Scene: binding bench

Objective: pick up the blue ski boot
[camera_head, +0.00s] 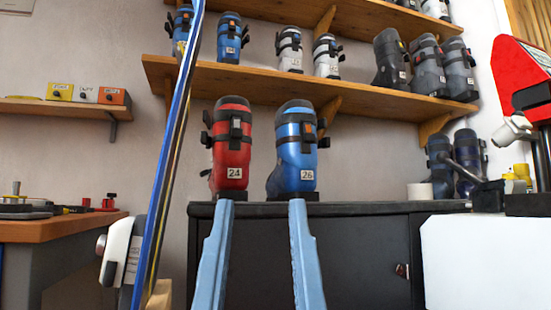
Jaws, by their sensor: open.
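The blue ski boot (297,150), tagged 26, stands upright on the black top of a dark cabinet (350,209) in the middle of the view. A red ski boot (232,146), tagged 24, stands upright just to its left, with a narrow gap between them. My gripper (261,206) is open and empty. Its two light-blue fingers reach up from the bottom edge, with the left tip below the red boot and the right tip below the blue boot. The fingertips overlap the cabinet edge in the picture; their distance from it is hard to tell.
A tall ski (170,165) stands at the left, near a wooden workbench (60,229). Wooden shelves (270,78) with more boots hang above. Darker boots (467,158) stand farther right, beside a white machine (485,260) with a red part.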

